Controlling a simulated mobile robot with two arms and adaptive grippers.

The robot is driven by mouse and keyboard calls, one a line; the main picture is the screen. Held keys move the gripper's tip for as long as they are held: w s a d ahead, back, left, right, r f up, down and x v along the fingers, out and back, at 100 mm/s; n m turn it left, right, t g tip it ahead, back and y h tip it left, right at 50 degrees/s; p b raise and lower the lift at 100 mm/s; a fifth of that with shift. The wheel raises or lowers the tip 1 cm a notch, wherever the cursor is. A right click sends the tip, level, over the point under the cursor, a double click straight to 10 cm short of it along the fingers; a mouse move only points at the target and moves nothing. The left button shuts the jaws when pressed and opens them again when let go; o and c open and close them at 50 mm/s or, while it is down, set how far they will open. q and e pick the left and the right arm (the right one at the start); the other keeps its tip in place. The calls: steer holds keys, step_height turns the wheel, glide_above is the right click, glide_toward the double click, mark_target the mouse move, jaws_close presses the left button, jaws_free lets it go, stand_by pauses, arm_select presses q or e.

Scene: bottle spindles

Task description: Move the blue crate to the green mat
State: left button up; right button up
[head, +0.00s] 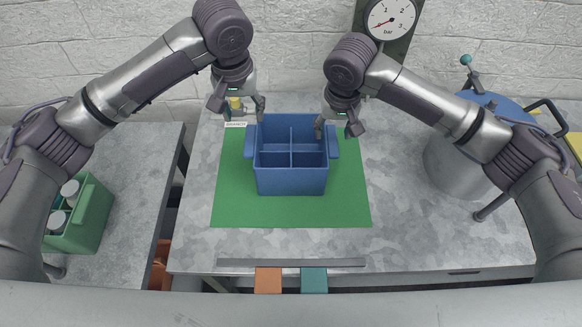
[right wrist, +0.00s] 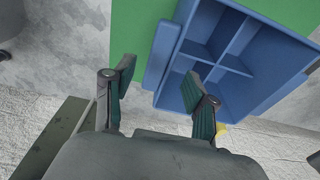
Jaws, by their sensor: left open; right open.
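The blue crate (head: 291,180) stands upright on the green mat (head: 345,210) on the middle table. It has several empty compartments and a handle on each side. My left gripper (head: 237,108) is open above the crate's left handle, near the back of the mat. My right gripper (head: 338,128) is open just above the right handle. In the right wrist view the open fingers of my right gripper (right wrist: 158,90) show on either side of the crate's edge, with the crate (right wrist: 170,50) beyond them. Neither gripper visibly holds the crate.
A green crate (head: 88,222) with white-capped bottles stands on the left table, across a gap. A steel pot (head: 455,165) stands at the right. A pressure gauge (head: 391,18) is at the back wall. A metal strip (head: 290,262) lies along the front edge.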

step_height(320, 180, up, 7)
steer(key=s, duration=0.1)
stand_by(0.7)
